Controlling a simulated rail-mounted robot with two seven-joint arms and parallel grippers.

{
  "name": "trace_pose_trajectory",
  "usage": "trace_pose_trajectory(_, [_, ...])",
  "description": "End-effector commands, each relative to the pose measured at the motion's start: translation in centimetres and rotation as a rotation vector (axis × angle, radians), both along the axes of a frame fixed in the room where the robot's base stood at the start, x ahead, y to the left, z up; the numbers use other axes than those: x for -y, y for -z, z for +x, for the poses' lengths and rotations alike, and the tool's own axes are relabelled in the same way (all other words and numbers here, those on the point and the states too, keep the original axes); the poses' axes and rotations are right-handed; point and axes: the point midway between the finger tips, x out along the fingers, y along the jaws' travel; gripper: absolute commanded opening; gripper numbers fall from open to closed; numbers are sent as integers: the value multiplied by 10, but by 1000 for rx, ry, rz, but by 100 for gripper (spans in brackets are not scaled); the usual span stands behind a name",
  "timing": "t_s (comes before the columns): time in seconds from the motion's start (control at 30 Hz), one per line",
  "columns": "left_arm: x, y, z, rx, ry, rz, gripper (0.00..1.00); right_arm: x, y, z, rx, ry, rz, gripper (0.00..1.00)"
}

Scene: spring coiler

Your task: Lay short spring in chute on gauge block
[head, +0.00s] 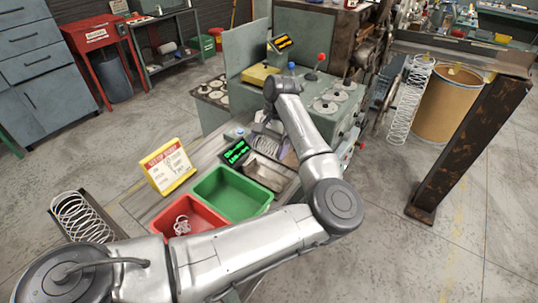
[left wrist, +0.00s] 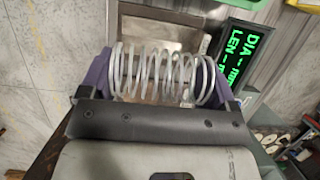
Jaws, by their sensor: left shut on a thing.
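The short spring (left wrist: 160,75) is a bright wire coil. My left gripper (left wrist: 165,85) is shut on it, with a purple finger at each end of the coil. In the head view the coil (head: 266,142) shows beside my left gripper (head: 272,148), partly hidden by my arm. The gauge block has a green-lettered display (head: 236,152) and a metal chute (head: 265,174), which lies just in front of the held spring. The chute (left wrist: 152,32) also shows beyond the spring in the left wrist view. I cannot tell whether the spring touches it. My right gripper is out of view.
A green bin (head: 262,197) is empty. A red bin (head: 205,220) holds a small coil. A yellow sign (head: 167,165) stands behind them. A large spring (head: 82,217) lies in a tray at left. The coiler machine (head: 325,103) stands behind.

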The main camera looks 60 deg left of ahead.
Motion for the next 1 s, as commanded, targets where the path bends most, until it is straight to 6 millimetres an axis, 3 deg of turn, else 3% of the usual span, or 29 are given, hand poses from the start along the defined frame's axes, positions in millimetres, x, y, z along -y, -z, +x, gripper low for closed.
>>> trace_pose_trajectory(0.77, [0, 78, 1, -3, 3, -1, 59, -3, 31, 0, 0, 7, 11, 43])
trace_pose_trajectory(1.0, [1, 95, 1, -2, 2, -1, 59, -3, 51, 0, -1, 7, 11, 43])
